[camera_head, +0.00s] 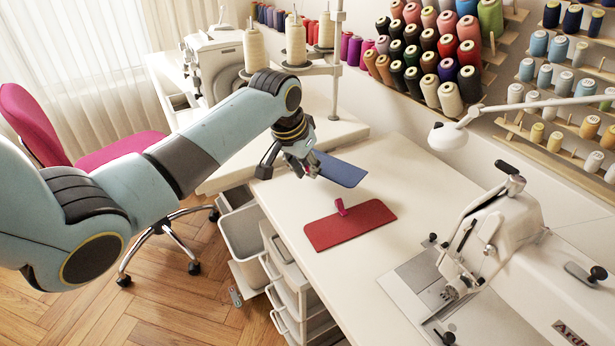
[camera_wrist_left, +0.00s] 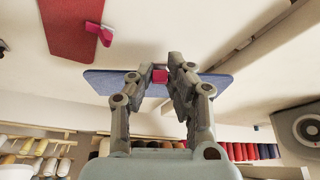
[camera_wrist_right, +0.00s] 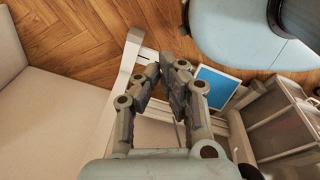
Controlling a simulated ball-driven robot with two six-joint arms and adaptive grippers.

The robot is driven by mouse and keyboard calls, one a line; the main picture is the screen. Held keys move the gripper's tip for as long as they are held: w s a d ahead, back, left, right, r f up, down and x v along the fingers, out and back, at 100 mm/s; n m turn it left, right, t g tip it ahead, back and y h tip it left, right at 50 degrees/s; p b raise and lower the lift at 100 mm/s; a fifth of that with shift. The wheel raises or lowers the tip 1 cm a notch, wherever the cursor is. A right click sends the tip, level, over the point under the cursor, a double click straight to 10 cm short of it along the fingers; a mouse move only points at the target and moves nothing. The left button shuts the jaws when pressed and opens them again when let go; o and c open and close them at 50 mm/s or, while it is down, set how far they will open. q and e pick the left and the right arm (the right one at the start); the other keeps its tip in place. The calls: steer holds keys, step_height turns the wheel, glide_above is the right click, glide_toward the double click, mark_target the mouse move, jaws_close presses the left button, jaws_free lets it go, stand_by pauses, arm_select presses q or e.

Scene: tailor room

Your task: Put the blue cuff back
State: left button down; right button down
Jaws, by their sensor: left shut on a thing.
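The blue cuff (camera_head: 341,170) is a flat dark-blue panel near the back-left edge of the white table. My left gripper (camera_head: 303,167) is at its left end. In the left wrist view my left gripper (camera_wrist_left: 161,75) is shut on the small pink tab (camera_wrist_left: 159,76) of the blue cuff (camera_wrist_left: 103,83). I cannot tell whether the cuff touches the table. A red cuff (camera_head: 350,226) with its own pink tab lies flat on the table, in front of the blue one. My right gripper (camera_wrist_right: 160,68) shows only in its wrist view, with nothing between its fingers.
A white sewing machine (camera_head: 503,228) stands at the right of the table (camera_head: 420,180). Thread racks (camera_head: 425,50) hang on the wall behind. Open drawers (camera_head: 243,232) and a pink chair (camera_head: 120,150) are on the left. Table between red cuff and wall is clear.

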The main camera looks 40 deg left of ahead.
arm_select(q)
step_height(320, 180, down, 3)
steer(key=shift+r, duration=0.2)
steer(key=shift+f, duration=0.6)
arm_select(e)
steer(key=shift+s+f, duration=0.3)
steer(key=shift+s, duration=0.4)
arm_select(q)
steer(key=c, duration=1.3)
jaws_free()
